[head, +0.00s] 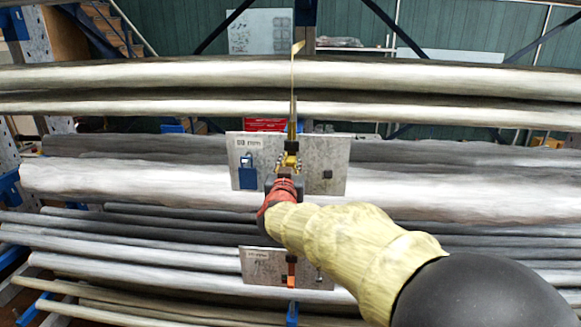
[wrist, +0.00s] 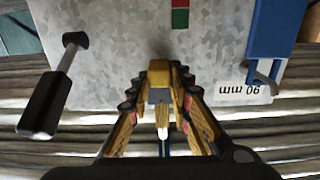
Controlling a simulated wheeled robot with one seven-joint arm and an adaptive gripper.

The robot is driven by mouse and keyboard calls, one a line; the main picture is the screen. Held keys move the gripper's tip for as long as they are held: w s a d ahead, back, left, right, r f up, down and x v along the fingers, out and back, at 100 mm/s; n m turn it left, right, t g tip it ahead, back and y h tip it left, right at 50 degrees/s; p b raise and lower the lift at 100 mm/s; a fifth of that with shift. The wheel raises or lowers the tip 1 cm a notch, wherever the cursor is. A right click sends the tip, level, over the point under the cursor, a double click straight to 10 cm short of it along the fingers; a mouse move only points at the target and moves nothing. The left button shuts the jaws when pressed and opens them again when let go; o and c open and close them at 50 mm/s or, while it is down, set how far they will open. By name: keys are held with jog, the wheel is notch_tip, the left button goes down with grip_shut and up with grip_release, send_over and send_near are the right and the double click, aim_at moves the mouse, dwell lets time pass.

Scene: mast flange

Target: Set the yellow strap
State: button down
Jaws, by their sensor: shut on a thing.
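My gripper (head: 289,170) is in front of the upper grey metal plate (head: 334,150). It is shut on a yellow piece, which looks like the yellow strap's end or handle (wrist: 158,74), with a light tip pointing back between the fingers. In the wrist view, my gripper (wrist: 161,100) has both fingers against its sides. A thin yellow strap (head: 293,78) rises from above the gripper, across the upper pale pipes, and bends at its top. A black clip (head: 292,147) lies where it meets the plate. The strap's lower run is hidden by my gripper.
A lower plate (head: 262,262) holds an orange strap (head: 291,271). Long pipes (head: 120,186) fill the rack around.

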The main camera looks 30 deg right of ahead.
jog(key=shift+r, duration=0.35)
jog(key=c, duration=2)
grip_release()
jog(key=o, duration=0.4)
jog(key=shift+f, duration=0.15)
jog(key=v, duration=1.2)
jog(key=shift+w, duration=0.1)
